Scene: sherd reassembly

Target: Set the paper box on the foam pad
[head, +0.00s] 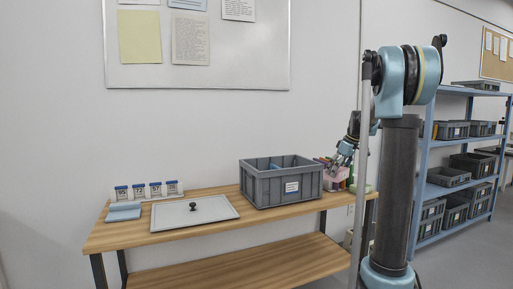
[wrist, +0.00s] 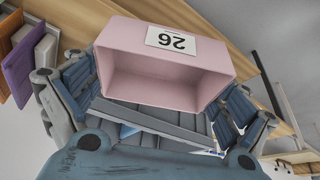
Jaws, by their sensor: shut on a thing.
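A pink, open box with a white label reading 26 is the paper box (wrist: 122,45); its hollow side faces the wrist camera. My gripper (wrist: 160,95) has its fingers on either side of the box and is shut on it. In the head view, my gripper (head: 344,152) is at the right end of the table, beside the grey crate, and the box (head: 328,183) is partly hidden there. I cannot clearly pick out the foam pad; a flat light blue slab (head: 124,211) lies at the table's left end, and a pale green thing (head: 367,188) at its right end.
A grey crate (head: 262,187) with blue inside stands on the wooden table (head: 255,222). A grey panel with a black knob (head: 172,217) lies left of it. Several small labelled containers (head: 155,189) stand at the back left. Purple (wrist: 20,75) and orange upright things are close to my gripper.

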